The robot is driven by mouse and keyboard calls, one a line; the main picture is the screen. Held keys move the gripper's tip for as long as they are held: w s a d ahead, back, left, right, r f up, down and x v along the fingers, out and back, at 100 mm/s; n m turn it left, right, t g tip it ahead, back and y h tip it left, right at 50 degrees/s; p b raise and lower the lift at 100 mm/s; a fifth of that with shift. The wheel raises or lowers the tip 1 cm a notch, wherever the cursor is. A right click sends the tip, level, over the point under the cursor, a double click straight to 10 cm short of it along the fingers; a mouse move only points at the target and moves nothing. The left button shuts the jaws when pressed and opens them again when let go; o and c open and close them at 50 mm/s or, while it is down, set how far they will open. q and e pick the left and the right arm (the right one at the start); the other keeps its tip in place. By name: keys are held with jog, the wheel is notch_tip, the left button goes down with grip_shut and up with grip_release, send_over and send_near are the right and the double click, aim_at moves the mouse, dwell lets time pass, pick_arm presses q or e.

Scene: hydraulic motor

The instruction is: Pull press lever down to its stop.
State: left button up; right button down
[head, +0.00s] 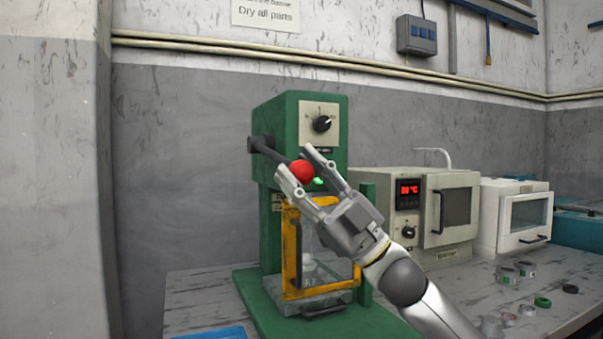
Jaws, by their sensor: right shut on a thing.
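A green press (289,113) stands on the bench, with a black knob on its front plate and a yellow-framed guard below. Its dark lever (268,150) comes from the left side of the head and slopes down toward the front, ending in a red ball (302,170). My right gripper (296,166) is shut on the red ball, with one finger on either side of it. The gripper is in front of the press head, above the guard. My left gripper is not in view.
The yellow guard frame (291,250) is just below my right gripper. A beige oven (451,210) with a red display and a white cabinet (513,215) stand to the right. Several small rings lie at the bench's right front. A blue tray (212,333) is at the lower left.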

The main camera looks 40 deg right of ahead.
jog(key=c, duration=0.9)
grip_release()
jog(key=shift+c, duration=0.2)
jog(key=shift+f, duration=0.15)
jog(key=v, duration=1.2)
